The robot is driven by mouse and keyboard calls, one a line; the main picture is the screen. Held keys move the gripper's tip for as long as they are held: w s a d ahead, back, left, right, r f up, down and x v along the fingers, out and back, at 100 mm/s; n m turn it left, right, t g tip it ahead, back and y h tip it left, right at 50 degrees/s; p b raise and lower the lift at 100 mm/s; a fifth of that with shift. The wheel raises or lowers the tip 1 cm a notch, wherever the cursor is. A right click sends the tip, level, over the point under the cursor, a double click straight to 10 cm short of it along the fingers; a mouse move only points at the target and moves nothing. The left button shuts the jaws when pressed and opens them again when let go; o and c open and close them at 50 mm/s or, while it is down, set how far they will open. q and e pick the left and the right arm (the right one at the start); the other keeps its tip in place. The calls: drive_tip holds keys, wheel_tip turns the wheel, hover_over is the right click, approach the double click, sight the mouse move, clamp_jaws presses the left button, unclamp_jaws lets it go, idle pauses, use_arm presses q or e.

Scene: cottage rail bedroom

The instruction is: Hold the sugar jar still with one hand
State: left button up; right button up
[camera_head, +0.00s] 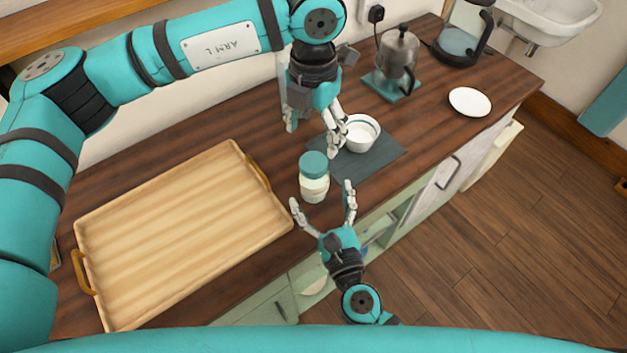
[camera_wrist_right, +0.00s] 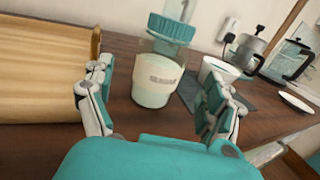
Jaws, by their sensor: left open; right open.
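The sugar jar (camera_head: 314,186), a pale jar with a teal lid (camera_head: 313,164), stands upright on the dark wooden counter. In the right wrist view the jar (camera_wrist_right: 157,80) stands ahead, between my fingers, with a label on its front. My right gripper (camera_head: 322,194) is open on the near side of the jar, with one finger to each side; the fingers appear apart from the glass. My left gripper (camera_head: 310,135) is open, pointing down above and behind the jar, beside a white bowl (camera_head: 362,132). I see nothing held in it.
A wooden tray (camera_head: 180,230) with brass handles lies left of the jar. The bowl sits on a dark mat (camera_head: 375,162). The counter's front edge runs close to the jar.

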sight(317, 187)
drive_tip(key=x, duration=0.6)
